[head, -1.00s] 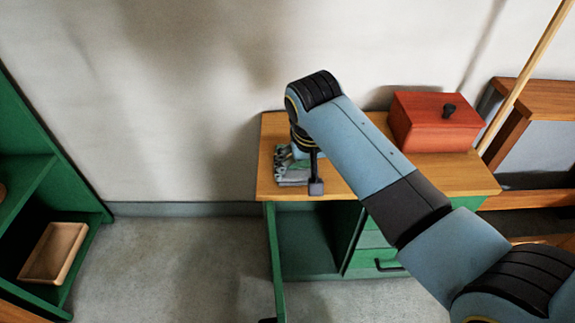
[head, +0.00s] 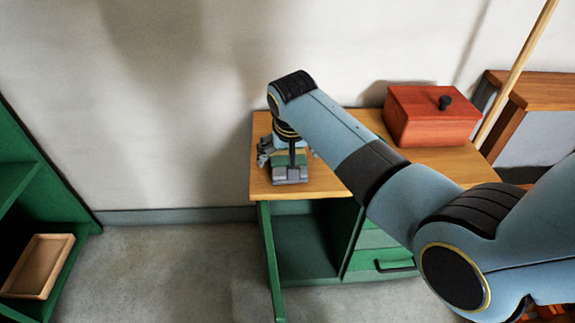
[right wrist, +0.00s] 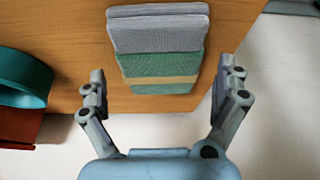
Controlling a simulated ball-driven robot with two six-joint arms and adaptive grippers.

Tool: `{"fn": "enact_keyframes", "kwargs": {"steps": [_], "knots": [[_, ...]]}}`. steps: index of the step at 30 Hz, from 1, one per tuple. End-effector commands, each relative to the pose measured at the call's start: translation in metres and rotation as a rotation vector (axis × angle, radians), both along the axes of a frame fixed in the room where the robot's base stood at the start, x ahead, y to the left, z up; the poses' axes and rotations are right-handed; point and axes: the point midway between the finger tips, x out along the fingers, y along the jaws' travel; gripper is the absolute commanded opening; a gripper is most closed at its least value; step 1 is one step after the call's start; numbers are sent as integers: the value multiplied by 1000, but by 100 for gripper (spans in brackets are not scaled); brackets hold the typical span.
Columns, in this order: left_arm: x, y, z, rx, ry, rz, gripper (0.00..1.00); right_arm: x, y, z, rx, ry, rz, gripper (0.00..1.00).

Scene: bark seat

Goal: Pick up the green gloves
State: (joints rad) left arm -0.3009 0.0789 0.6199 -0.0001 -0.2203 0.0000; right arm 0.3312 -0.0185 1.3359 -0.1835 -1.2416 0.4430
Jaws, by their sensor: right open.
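The green gloves (right wrist: 158,68) lie folded flat on the wooden desk top, green with a tan band and grey ends in the right wrist view. In the head view the gloves (head: 281,160) are at the left end of the desk, partly covered by my gripper. My right gripper (right wrist: 162,76) is open, one finger on each side of the gloves with a gap to each; nothing is held. In the head view my right gripper (head: 288,158) hangs down over the gloves. My left gripper is in neither view.
The desk top (head: 340,180) also holds a red lidded box (head: 432,115) at the back right. A teal round item (right wrist: 28,82) lies left of the gloves in the wrist view. A green shelf with a wooden tray (head: 38,265) stands left.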

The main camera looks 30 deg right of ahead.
Motion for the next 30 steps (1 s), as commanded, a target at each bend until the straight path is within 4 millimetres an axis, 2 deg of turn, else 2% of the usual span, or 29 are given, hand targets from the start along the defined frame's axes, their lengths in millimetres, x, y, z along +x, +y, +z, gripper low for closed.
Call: {"fn": "enact_keyframes", "kwargs": {"steps": [1, 3, 11, 22, 30], "knots": [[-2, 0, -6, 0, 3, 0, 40, 1, -1, -10, 1, 4, 0, 100], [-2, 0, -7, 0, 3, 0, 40, 4, -1, -14, 1, 2, 0, 100], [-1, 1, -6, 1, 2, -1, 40, 5, -2, -14, 1, 1, 0, 100], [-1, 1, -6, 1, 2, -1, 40, 4, -2, -14, 0, 1, 0, 52], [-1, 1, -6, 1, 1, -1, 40, 5, -2, -12, 1, 1, 0, 51]]}}
